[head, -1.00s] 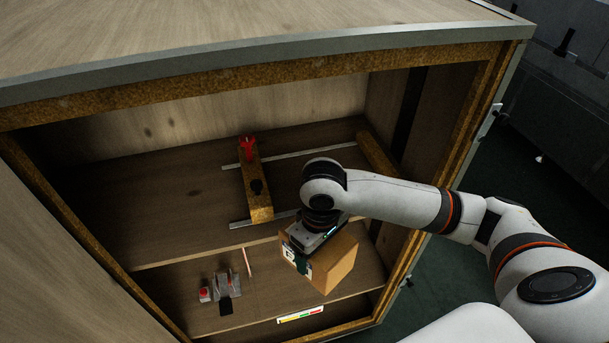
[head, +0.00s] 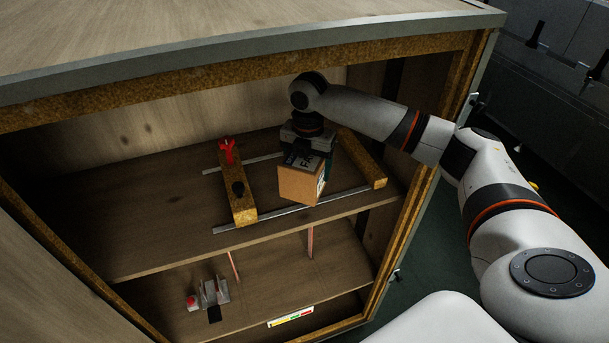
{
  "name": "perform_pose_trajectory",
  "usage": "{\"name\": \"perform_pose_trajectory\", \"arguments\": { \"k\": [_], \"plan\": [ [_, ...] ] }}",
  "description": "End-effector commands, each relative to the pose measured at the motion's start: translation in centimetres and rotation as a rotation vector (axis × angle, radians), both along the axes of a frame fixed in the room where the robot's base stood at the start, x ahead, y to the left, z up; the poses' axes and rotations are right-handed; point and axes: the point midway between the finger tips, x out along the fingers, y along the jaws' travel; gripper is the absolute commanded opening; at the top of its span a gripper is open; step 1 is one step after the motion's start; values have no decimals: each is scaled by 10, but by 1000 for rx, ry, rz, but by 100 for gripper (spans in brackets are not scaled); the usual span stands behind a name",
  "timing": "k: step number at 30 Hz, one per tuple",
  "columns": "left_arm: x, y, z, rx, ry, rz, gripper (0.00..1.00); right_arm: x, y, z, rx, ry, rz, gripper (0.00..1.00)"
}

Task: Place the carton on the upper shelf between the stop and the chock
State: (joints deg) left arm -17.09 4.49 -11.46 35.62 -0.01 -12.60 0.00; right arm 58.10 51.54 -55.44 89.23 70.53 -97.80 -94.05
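The carton (head: 298,186) is a brown box with a dark label on its top. It is over the upper shelf (head: 165,205), between two wooden bars. The left bar (head: 241,201) carries a red lever and a black knob; the right bar (head: 362,160) is plain. These look like the chock and the stop; I cannot tell which is which. The carton is apart from the left bar, with a smaller space at the right. My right gripper (head: 309,152) holds it from above, its fingers mostly hidden. Whether the carton's bottom touches the shelf is unclear. My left gripper is not in view.
Two metal rails (head: 290,209) run across the upper shelf under the bars. The lower shelf (head: 265,285) holds a small device with a red button (head: 208,295). The cabinet's top frame (head: 250,77) and right side post (head: 452,100) lie close to my arm.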

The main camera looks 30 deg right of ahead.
Motion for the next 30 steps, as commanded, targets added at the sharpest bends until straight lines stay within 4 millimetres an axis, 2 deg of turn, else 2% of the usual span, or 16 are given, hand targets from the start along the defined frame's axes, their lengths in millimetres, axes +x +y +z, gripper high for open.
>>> {"name": "perform_pose_trajectory", "arguments": {
  "k": [3, 9, 17, 20, 27, 30],
  "plan": [
    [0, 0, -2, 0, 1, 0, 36, 15, -20, 14, 0, -6, 201, 26],
    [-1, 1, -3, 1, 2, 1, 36, 32, -46, 31, 0, -6, 508, 26],
    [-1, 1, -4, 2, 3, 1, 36, 41, -64, 41, 1, -3, 711, 26],
    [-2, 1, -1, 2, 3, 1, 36, 41, -65, 32, 1, 1, 732, 26],
    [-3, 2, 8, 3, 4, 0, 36, 41, -65, -8, 1, 0, 735, 26],
    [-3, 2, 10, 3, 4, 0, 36, 42, -65, -17, 1, -3, 734, 26]
  ]
}}
